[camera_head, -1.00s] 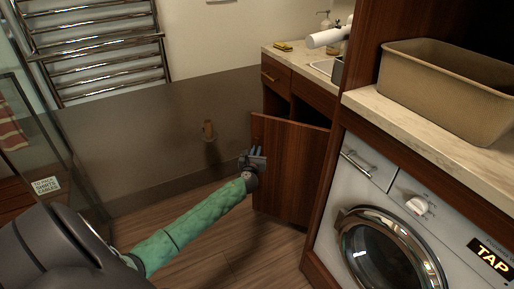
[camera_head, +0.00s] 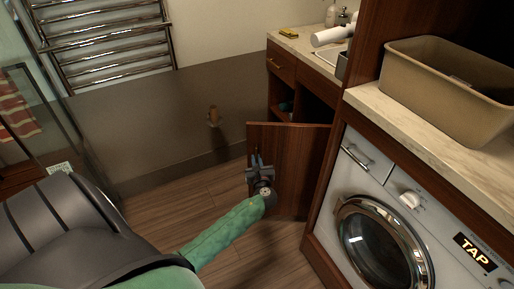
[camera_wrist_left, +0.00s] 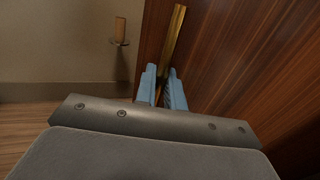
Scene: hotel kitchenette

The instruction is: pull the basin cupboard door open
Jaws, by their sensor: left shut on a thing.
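The basin cupboard door (camera_head: 300,160) is a brown wooden panel below the basin counter. It stands swung open, with the dark cupboard inside showing above and behind it. My left gripper (camera_head: 256,163) is at the door's left, free edge. In the left wrist view, the blue fingers of my left gripper (camera_wrist_left: 164,88) are shut on a long brass handle (camera_wrist_left: 174,42) that runs along the door (camera_wrist_left: 235,60). The part of the handle between the fingers is partly hidden. My right gripper is not in view.
A washing machine (camera_head: 385,215) stands right of the door, under a marble counter holding a beige bin (camera_head: 450,85). A drawer (camera_head: 281,66) is above the cupboard. A dark low wall (camera_head: 150,125) and towel rail (camera_head: 105,45) are behind. Wooden floor (camera_head: 225,190) lies clear left of the door.

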